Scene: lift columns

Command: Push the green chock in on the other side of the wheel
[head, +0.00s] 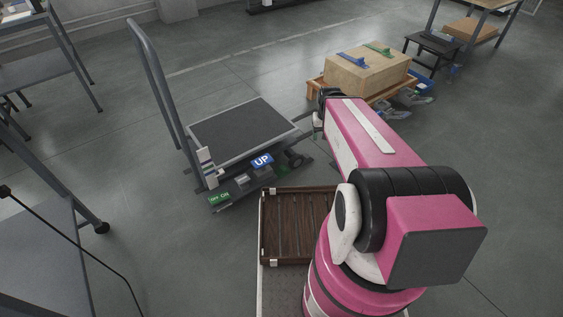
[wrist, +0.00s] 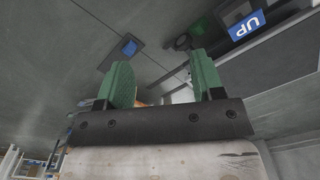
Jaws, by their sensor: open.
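A lift cart (head: 243,130) with a dark platform and tall handle stands left of my arm in the head view. One dark wheel (head: 295,160) shows at its right end; a dark wheel (wrist: 182,42) also shows in the wrist view. A small green shape (wrist: 197,55) lies beside that wheel, partly behind a finger; I cannot tell for certain that it is the chock. My gripper (wrist: 164,80) is open, its two green-padded fingers apart with nothing between them. In the head view my arm mostly hides the gripper.
A blue block (wrist: 130,47) lies on a dark plate ahead of the fingers. A blue UP sign (head: 262,160) is on the cart's near side. A wooden box (head: 366,75) stands behind my arm. Grey tables stand at left. Open floor lies behind the cart.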

